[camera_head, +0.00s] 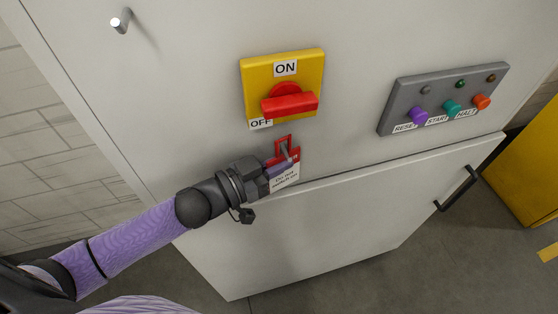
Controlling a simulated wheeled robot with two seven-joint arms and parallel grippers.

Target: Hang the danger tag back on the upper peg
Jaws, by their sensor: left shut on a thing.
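The danger tag (286,180) is a red and white card with a red loop at its top. My left gripper (279,168) is shut on it, in front of the cabinet below the yellow switch plate. The loop is around or in front of a small grey peg just under the switch; I cannot tell which. The gripper hides part of the tag. The upper peg (121,20) is a bare metal pin at the cabinet's upper left, well away from the gripper. My right gripper is not in view.
The red rotary switch (290,103) sits on a yellow plate (251,79) marked ON and OFF. A grey button panel (396,110) is to the right. A black door handle (457,188) sticks out lower right. The cabinet face between upper peg and switch is clear.

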